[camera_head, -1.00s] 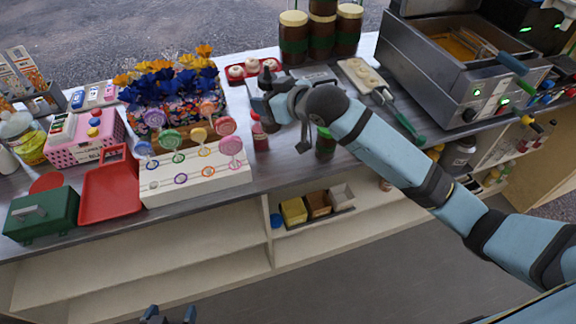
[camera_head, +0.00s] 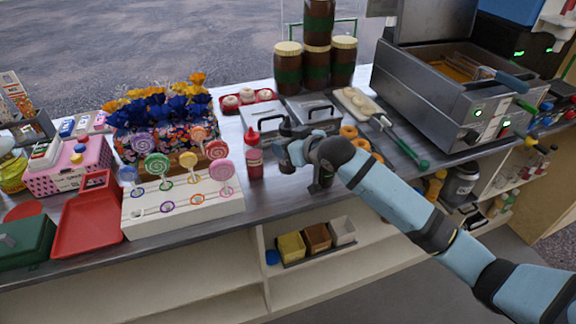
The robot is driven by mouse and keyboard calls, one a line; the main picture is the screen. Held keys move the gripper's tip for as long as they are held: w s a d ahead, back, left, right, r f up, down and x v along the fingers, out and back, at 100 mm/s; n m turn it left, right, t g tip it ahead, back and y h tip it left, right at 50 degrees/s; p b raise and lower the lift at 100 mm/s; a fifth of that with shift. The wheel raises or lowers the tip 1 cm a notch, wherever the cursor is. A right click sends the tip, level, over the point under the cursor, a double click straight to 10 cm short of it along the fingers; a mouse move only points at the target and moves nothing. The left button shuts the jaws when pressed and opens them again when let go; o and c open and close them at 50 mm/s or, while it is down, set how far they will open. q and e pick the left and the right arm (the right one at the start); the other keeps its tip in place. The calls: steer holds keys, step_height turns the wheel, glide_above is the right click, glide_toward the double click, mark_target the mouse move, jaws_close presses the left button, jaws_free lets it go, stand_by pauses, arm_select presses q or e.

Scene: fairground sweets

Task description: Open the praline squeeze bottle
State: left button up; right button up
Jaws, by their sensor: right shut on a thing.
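My right gripper (camera_head: 285,146) is above the counter, just right of a red squeeze bottle (camera_head: 255,160) with a red pointed cap, which stands upright. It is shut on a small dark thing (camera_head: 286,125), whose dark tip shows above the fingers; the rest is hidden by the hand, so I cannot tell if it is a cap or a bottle. A dark bottle (camera_head: 322,178) with some green stands partly hidden under my right wrist; I cannot tell its top or whether it is the praline bottle. My left gripper is not in view.
The lollipop stand (camera_head: 185,207) and red tray (camera_head: 88,222) are to the left. Metal lidded bins (camera_head: 312,110) and brown jars (camera_head: 288,68) are behind. The fryer (camera_head: 435,95) is at the right. Bare counter (camera_head: 280,195) lies in front of the red bottle.

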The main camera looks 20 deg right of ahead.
steer(key=shift+f, duration=3.25)
steer(key=shift+f, duration=0.15)
steer(key=o, duration=0.7)
